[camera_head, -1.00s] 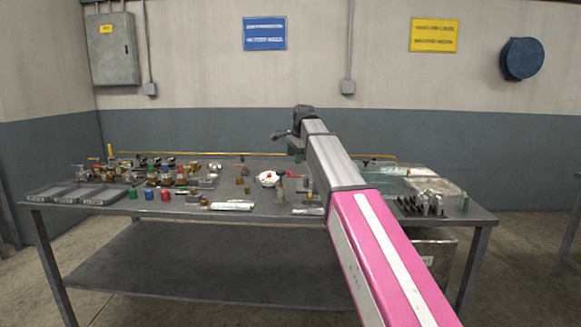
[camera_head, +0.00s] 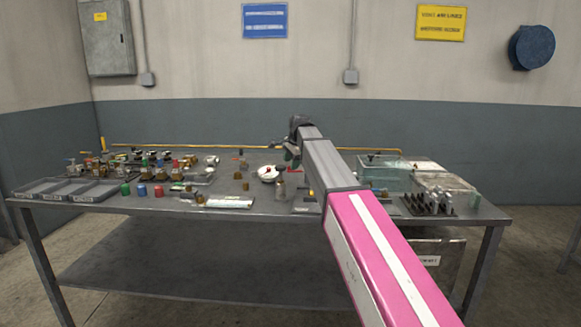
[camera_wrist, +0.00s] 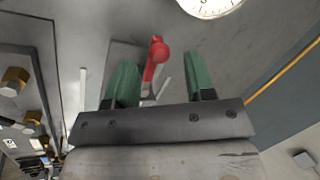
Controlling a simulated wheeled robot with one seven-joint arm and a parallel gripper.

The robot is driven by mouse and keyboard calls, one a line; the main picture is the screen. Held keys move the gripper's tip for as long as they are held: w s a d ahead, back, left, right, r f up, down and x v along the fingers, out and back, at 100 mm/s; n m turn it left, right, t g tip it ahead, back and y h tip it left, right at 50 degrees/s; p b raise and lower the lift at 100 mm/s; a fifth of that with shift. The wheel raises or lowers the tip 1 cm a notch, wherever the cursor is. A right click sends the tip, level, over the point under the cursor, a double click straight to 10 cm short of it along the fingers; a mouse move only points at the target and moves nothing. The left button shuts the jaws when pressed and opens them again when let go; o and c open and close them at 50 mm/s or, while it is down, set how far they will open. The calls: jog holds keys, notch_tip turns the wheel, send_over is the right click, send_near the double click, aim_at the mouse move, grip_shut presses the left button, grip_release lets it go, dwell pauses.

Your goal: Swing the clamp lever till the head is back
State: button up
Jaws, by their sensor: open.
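The clamp lever (camera_wrist: 156,54) has a red handle with a rounded knob and shows in the wrist view, standing between my two green fingers. A grey metal part of the clamp shows just below it, partly hidden by the gripper body. My gripper (camera_wrist: 159,60) is open, with a finger on either side of the red handle and a visible gap to the right finger. I cannot tell whether either finger touches the handle. In the head view my gripper (camera_head: 291,150) is over the middle of the table, and the clamp's head cannot be made out.
A white dial (camera_wrist: 210,4) lies just beyond the lever. The workbench (camera_head: 150,231) carries crowded fittings at left, grey trays (camera_head: 68,190), a clear bin (camera_head: 385,172) and a dark rack (camera_head: 428,203) at right. A yellow rod (camera_head: 190,147) runs along the back.

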jog(key=shift+x, duration=1.15)
